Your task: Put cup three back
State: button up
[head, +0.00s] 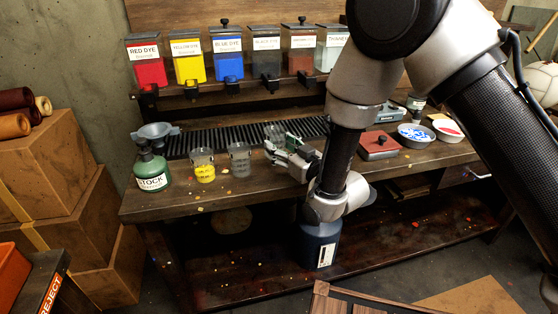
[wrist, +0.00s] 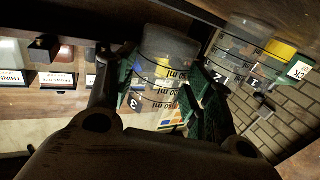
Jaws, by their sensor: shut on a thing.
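Cup three (wrist: 165,52) is a clear measuring cup with dark ml marks and a "3" on its side. My gripper (wrist: 160,86) is shut on it, one green-padded finger on each side. In the head view my gripper (head: 291,147) is low over the bench at its middle, with cup three (head: 272,150) partly hidden at the fingers. I cannot tell whether the cup touches the bench. A clear cup marked 2 (wrist: 224,72) stands beside it, and shows in the head view (head: 239,160) just left of my gripper.
A cup with yellow contents (head: 203,168) and the green stock bottle (head: 151,170) stand further left on the bench (head: 230,190). A dark ribbed strip (head: 215,138) lies behind the cups. Labelled dye dispensers (head: 228,58) line the shelf above. Bowls (head: 415,136) sit to the right.

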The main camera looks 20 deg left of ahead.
jog(key=shift+f, duration=1.95)
jog(key=shift+d, duration=0.1)
jog(key=o, duration=1.1)
jog(key=shift+f, duration=0.15)
jog(key=shift+c, duration=0.2)
